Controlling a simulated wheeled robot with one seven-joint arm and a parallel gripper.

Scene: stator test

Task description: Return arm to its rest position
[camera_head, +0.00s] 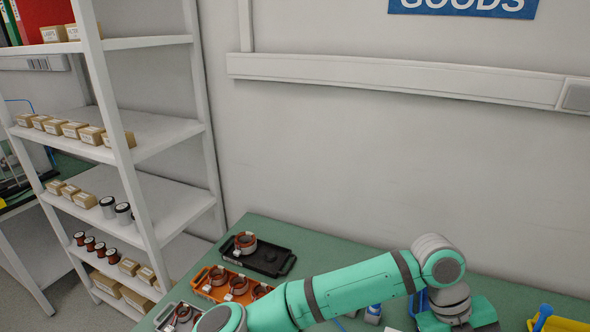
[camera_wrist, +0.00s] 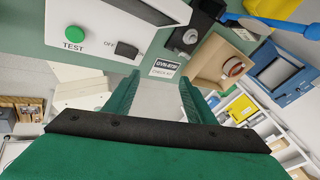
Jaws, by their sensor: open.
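My teal arm (camera_head: 345,288) reaches over the green table from the bottom left to the right in the head view, then bends down at the wrist. In the wrist view, my gripper (camera_wrist: 158,95) has its two green fingers spread apart with nothing between them. Beyond the fingertips are the green surface and a small printed label (camera_wrist: 168,69). A white test box (camera_wrist: 105,25) with a green button and a switch lies beyond the left finger. In the head view, the gripper's fingertips cannot be made out.
A black tray (camera_head: 275,262) holds one copper-wound stator (camera_head: 245,242). An orange tray (camera_head: 205,291) holds several stators near my arm. In the wrist view, an open brown box (camera_wrist: 208,68) contains a ring-shaped part. A white shelf unit (camera_head: 140,190) stands at the left.

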